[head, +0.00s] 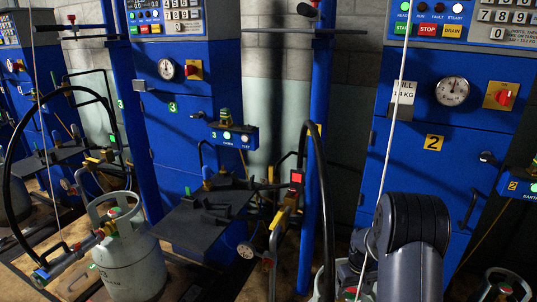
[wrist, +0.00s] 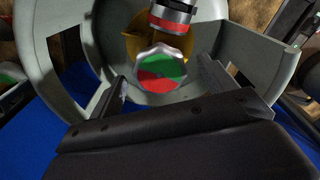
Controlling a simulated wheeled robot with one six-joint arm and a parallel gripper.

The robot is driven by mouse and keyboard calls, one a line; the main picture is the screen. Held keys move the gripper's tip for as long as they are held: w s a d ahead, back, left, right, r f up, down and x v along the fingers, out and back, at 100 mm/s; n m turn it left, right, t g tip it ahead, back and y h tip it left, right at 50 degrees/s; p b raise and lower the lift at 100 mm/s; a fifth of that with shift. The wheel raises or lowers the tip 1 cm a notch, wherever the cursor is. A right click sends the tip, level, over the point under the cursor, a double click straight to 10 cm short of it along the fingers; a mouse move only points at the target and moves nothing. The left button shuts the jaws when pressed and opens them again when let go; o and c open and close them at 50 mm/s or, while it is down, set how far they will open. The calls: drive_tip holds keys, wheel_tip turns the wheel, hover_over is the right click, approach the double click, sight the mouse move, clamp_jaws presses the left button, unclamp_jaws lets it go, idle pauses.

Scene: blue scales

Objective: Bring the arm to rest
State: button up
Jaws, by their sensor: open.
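My gripper (wrist: 162,70) is open in the wrist view, with one dark finger on each side of a cylinder's valve handwheel (wrist: 162,68). The handwheel has a scalloped silver rim and a green and red face. It shows between the fingertips with gaps to both; whether it lies between them or just beyond, I cannot tell. The grey collar (wrist: 280,62) of the cylinder surrounds the valve. In the head view my dark grey arm (head: 412,235) reaches down at the lower right and hides my gripper. The handwheel (head: 352,292) peeks out beside it at the bottom edge.
A blue scale cabinet marked 2 (head: 400,190) stands behind my arm. Another marked 3 (head: 185,130) stands left, with a grey cylinder (head: 130,262) before it. A blue post (head: 312,150) and a black hose (head: 325,200) rise close left of my arm. A connector (wrist: 172,14) sits above the handwheel.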

drive_tip(key=m, duration=0.9)
drive_tip(key=shift+m+b, duration=0.3)
drive_tip(key=m, duration=0.5)
drive_tip(key=shift+m+b, duration=0.3)
drive_tip(key=m, duration=0.4)
drive_tip(key=shift+s+d+b, duration=0.1)
drive_tip(key=shift+b, duration=0.2)
drive_tip(key=shift+r, duration=0.2)
